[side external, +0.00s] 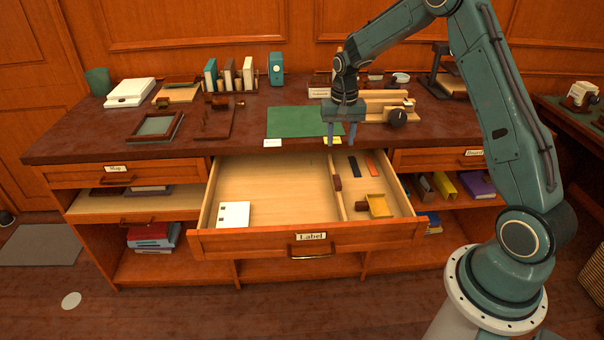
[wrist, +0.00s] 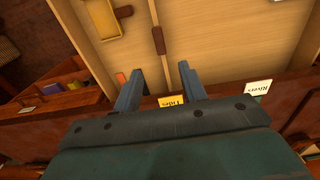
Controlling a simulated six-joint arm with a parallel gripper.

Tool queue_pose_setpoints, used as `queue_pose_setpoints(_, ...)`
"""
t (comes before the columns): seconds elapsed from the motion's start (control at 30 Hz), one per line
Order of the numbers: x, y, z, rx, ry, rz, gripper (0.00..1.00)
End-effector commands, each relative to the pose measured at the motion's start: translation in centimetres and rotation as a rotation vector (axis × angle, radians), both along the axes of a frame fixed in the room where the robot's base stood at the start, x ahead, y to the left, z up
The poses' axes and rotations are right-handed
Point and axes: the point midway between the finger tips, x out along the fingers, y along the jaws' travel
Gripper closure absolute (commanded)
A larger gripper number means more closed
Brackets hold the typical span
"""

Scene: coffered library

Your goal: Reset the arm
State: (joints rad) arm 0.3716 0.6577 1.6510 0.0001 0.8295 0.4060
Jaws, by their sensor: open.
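My gripper (side external: 340,140) hangs from the arm over the front edge of the desk, just behind the open middle drawer. Its fingers point down and stand apart with nothing between them. In the wrist view the gripper (wrist: 160,90) is open above the drawer's back edge. A yellow label card (wrist: 171,101) reading "Tides" shows between and beyond the fingertips; in the side view the yellow card (side external: 333,141) lies by the fingers. The open drawer (side external: 265,185) has a front plate reading "Label".
The drawer holds white cards (side external: 234,214), a yellow tray (side external: 379,206), and an orange strip (side external: 370,163). A green mat (side external: 297,121), books (side external: 229,76), a dark-framed tray (side external: 155,126) and a wooden device with a black knob (side external: 397,117) stand on the desktop. The drawer's left part is mostly bare.

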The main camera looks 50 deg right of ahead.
Motion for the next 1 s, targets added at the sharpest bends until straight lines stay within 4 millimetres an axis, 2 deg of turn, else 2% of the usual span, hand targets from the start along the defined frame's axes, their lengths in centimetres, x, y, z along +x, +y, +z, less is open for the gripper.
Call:
queue_pose_setpoints(0.17, -0.5, 1.2, 2.4, -0.010, -0.024, 0.036, 0.58)
queue_pose_setpoints(0.47, -3.1, 4.8, 8.8, -0.037, -0.093, 0.152, 0.58)
queue_pose_setpoints(0.7, -6.4, 7.9, 13.4, -0.060, -0.151, 0.252, 0.58)
queue_pose_setpoints(1.0, -11.3, 11.4, 17.7, -0.091, -0.227, 0.378, 0.58)
